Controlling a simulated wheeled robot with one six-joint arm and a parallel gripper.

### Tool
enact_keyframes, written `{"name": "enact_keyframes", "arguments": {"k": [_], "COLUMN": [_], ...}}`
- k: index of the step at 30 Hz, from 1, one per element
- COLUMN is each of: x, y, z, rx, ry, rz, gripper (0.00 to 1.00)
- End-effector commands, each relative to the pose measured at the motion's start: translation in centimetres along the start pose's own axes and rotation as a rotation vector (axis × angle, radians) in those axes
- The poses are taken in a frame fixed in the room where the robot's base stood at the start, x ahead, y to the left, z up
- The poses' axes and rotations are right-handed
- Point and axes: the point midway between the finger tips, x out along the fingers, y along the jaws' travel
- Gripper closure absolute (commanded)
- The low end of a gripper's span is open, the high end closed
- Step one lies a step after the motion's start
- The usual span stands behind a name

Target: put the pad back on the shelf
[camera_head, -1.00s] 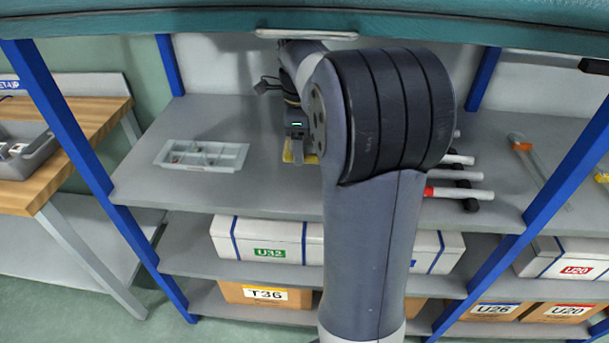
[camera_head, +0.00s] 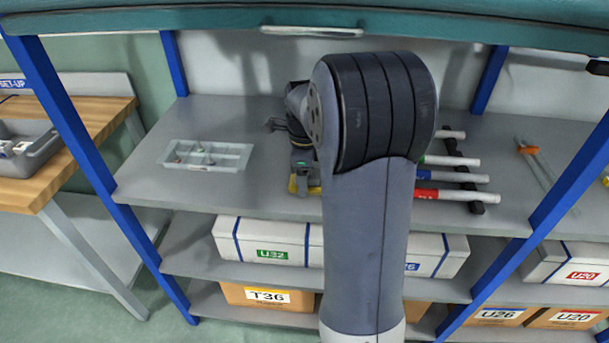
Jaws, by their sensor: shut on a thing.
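The yellow pad (camera_head: 314,187) shows as a small strip at the tip of my gripper (camera_head: 303,187), low over or on the upper grey shelf board (camera_head: 262,207). My gripper is shut on the pad. My own arm hides the right part of the pad, and I cannot tell whether the pad touches the board.
A clear compartment tray (camera_head: 207,155) with small items stands to the left. Several white tubes with coloured bands (camera_head: 455,194) lie on a dark rack at right. An orange-ended tool (camera_head: 528,150) lies farther right. Boxes (camera_head: 268,240) fill the lower shelves.

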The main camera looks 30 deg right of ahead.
Motion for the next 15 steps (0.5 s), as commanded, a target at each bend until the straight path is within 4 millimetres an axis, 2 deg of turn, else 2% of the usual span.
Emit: {"name": "enact_keyframes", "arguments": {"k": [2, 3, 9, 11, 15], "x": [0.34, 0.27, 0.23, 0.23, 0.22], "y": [0.01, 0.01, 0.01, 0.01, 0.01], "z": [0.0, 0.0, 0.0, 0.0, 0.0], "rx": [0.0, 0.0, 0.0, 0.0, 0.0], "ry": [0.0, 0.0, 0.0, 0.0, 0.0], "rz": [0.001, 0.001, 0.001, 0.001, 0.001], "gripper": [0.6, 0.39, 0.23, 0.2, 0.2]}}
